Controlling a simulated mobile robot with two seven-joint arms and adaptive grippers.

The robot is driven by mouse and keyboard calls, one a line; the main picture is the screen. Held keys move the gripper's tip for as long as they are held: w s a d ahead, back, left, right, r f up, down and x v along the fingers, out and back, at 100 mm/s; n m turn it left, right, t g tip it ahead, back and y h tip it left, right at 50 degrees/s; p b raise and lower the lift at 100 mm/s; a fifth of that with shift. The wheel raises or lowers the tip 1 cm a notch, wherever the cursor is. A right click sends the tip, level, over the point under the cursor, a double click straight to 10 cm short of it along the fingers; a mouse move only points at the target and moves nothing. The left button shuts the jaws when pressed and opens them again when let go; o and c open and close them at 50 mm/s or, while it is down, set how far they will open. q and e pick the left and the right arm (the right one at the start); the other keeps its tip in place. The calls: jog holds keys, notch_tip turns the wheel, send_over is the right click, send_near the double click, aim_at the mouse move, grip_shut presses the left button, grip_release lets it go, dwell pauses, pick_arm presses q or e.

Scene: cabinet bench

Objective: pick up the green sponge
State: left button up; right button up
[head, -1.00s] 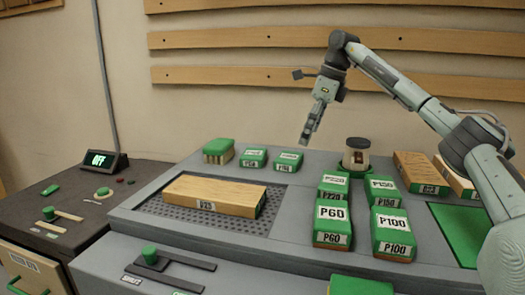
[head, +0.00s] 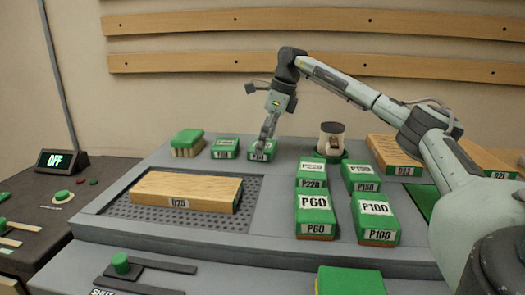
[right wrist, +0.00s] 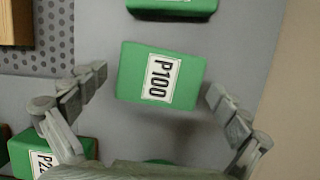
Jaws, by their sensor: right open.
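No item is plainly marked as the green sponge. A green-topped piece with a yellowish edge (head: 350,281) is at the bottom of the head view, partly cut off, and may be it. A green block with a pale striped lower part (head: 187,142) stands at the back left. My right gripper (head: 266,142) is open and empty, pointing down over a small green block (head: 263,154) at the back. My left gripper is out of view.
Several green grit blocks, such as P60 (head: 316,215) and P100 (head: 375,219), stand right of centre. A wooden D25 block (head: 185,191) lies on the perforated mat (head: 120,207). A jar (head: 331,139) stands right of my gripper. A small green block (head: 225,147) is left of it.

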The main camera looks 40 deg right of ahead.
jog(key=shift+c, duration=0.5)
jog(key=c, duration=0.8)
jog(key=shift+r, duration=0.15)
